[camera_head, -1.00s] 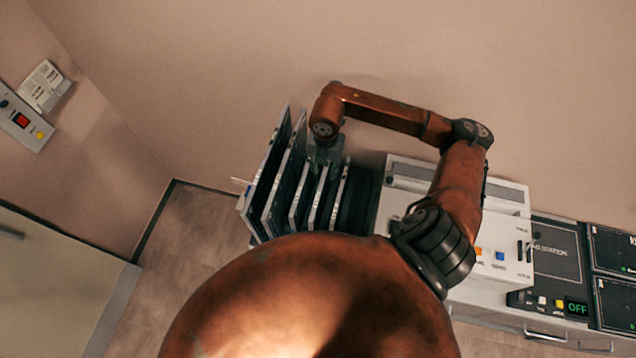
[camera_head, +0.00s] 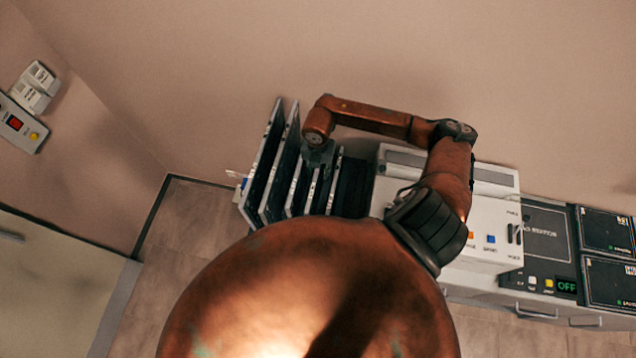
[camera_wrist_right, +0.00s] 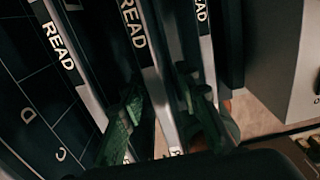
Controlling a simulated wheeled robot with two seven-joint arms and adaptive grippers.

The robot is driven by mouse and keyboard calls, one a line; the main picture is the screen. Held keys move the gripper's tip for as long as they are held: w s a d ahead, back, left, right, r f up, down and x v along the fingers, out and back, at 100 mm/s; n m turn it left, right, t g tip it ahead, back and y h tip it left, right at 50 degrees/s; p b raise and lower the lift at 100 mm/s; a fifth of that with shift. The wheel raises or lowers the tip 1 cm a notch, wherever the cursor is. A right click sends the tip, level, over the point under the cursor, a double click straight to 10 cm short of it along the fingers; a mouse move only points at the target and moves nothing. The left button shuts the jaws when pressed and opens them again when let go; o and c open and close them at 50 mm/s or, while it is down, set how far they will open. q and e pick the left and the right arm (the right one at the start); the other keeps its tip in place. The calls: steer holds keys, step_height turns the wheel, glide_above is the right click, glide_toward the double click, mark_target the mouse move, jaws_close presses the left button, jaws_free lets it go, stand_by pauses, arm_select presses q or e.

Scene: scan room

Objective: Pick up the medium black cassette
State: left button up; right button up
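Several dark cassettes with pale edges stand in a row left of the white console. The larger ones (camera_head: 263,165) are at the left and smaller ones (camera_head: 297,188) are to their right. My right gripper (camera_head: 318,158) is over the smaller ones, mostly hidden under its wrist. In the right wrist view its greenish fingers (camera_wrist_right: 165,115) stand either side of a cassette's pale edge marked READ (camera_wrist_right: 137,30), with slim gaps and no clear grip. I cannot tell from the label which cassette is the medium one. My left gripper is not in view.
The white console (camera_head: 490,225) with coloured buttons stands right of the cassettes. Black panels (camera_head: 608,235) lie further right. A wall switch box (camera_head: 18,122) is at the left. Neighbouring cassettes stand close to the fingers. The floor (camera_head: 185,235) at left is clear.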

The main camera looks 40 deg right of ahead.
jaws_close()
steer(key=shift+r, duration=0.1)
stand_by(0.7)
